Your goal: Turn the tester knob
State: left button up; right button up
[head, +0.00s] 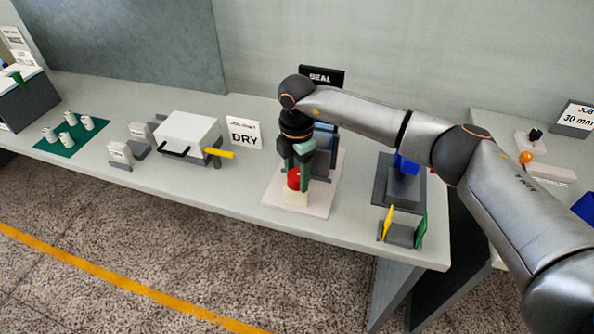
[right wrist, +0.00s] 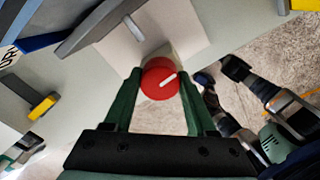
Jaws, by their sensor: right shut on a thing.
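The tester knob is a red round knob (head: 293,179) on a cream block (head: 295,197), near the front of a pale base plate (head: 318,207). In the right wrist view the knob (right wrist: 158,79) shows a white pointer mark that slants up to the right. My right gripper (head: 300,172) points down over the knob from above. Its green fingers (right wrist: 155,90) stand on either side of the knob and are shut on it. My left gripper is not in the head view.
A blue and grey part (head: 325,137) stands behind the knob on the same plate. To the left are a white box (head: 188,135) with a dark handle and a DRY sign (head: 244,134). A stand with yellow and green pieces (head: 401,235) is at the right front.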

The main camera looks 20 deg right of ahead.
aim_at(297, 174)
jog(key=shift+m, duration=0.6)
jog(key=o, duration=1.4)
jog(key=shift+r, duration=0.1)
notch_tip(297, 174, up, 12)
jog(key=shift+r+b, duration=0.2)
jog(key=shift+b, duration=0.2)
